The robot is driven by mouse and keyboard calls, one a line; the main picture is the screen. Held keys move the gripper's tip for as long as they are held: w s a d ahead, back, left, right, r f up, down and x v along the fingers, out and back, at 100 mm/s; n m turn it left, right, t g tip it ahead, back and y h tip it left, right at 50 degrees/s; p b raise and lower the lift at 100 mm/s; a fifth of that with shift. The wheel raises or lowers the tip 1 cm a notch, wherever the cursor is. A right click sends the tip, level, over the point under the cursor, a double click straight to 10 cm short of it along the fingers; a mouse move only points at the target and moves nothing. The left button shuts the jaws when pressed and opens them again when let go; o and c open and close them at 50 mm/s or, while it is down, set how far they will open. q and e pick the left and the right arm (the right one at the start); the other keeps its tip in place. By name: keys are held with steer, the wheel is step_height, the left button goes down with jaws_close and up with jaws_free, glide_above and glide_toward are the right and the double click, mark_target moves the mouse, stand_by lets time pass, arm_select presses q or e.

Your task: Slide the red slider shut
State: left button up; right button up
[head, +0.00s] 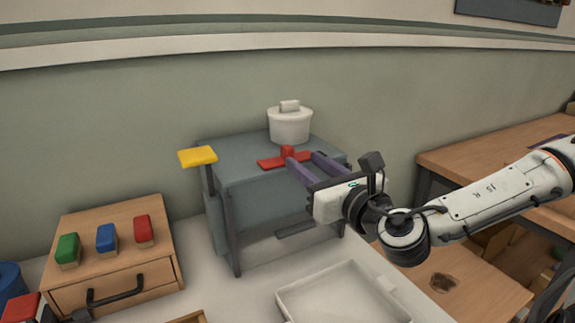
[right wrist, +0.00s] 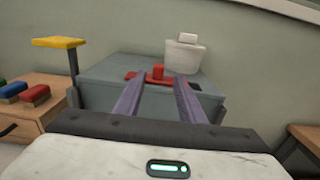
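The red slider (head: 287,154) is a small knob on a flat red strip on top of the grey box machine (head: 262,207). In the right wrist view the red knob (right wrist: 158,71) stands just beyond and between my fingertips. My right gripper (head: 303,162) reaches in from the right over the machine's top. Its two purple fingers are apart, with a gap between them, and nothing is clearly held. The right finger hides part of the strip. My left gripper is not in the head view.
A white lidded pot (head: 290,125) stands on the machine behind the slider. A yellow paddle (head: 197,156) rises at its left. A white tray (head: 343,293) lies in front.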

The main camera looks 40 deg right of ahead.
mark_target(292, 151)
steer(key=b+x, duration=0.1)
steer(key=x, duration=0.3)
steer(key=shift+w+a+r+b, duration=0.1)
steer(key=shift+w+b, duration=0.05)
steer(key=shift+b, duration=0.2)
steer(key=shift+p+x, duration=0.3)
steer(key=shift+x, duration=0.95)
steer(key=shift+w+d, duration=0.2)
steer(key=shift+w, duration=0.55)
steer(key=shift+c, duration=0.4)
